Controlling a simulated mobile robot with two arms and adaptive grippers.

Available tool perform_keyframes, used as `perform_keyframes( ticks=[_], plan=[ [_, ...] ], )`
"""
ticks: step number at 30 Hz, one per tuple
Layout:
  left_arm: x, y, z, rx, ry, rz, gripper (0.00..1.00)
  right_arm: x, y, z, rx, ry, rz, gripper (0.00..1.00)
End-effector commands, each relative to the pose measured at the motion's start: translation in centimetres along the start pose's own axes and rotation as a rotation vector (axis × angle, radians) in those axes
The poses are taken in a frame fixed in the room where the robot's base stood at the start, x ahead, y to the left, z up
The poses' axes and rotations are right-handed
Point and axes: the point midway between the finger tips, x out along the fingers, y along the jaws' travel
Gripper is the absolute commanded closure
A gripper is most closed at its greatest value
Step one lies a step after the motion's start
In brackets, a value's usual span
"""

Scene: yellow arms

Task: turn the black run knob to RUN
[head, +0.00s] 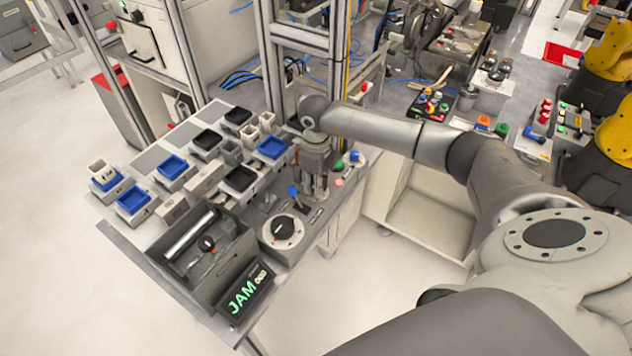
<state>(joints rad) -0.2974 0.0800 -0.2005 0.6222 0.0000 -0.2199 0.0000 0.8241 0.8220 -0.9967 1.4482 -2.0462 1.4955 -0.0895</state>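A black knob (284,227) sits on a round pale dial plate (270,240) near the front right of the grey bench; I take it for the run knob. Its markings are too small to read. A display (245,291) at the bench's front edge shows green "JAM" and smaller characters. My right gripper (315,196) points down above the bench, behind and to the right of the knob and apart from it. Its fingers are small and partly merged with the things behind, so I cannot tell their opening. My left gripper is out of view.
A blue-tipped lever (293,191) stands between gripper and knob. Coloured buttons (354,156) lie right of the gripper. An open grey box (198,262) with a metal roller (190,235) stands left of the dial. Several blue and black trays (172,167) fill the bench's back left.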

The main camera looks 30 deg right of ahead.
Motion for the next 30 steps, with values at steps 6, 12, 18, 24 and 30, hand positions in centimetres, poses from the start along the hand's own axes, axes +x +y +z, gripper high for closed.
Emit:
perform_keyframes(
  ticks=[6, 12, 18, 24, 30],
  plan=[
    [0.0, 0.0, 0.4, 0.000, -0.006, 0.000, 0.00, -0.1, 0.0, 0.0, 0.002, -0.001, 0.000, 1.00],
    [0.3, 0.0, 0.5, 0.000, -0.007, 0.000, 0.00, 0.0, -0.1, 0.0, 0.036, -0.001, -0.001, 1.00],
    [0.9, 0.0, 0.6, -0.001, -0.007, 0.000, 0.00, 0.1, -0.1, 0.0, 0.139, -0.002, -0.001, 1.00],
    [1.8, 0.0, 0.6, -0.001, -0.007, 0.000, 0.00, 0.1, -0.1, 0.0, 0.307, -0.002, 0.000, 1.00],
    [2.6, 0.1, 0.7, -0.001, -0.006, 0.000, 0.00, 0.1, -0.1, 0.0, 0.499, -0.002, 0.000, 1.00]
  ],
)
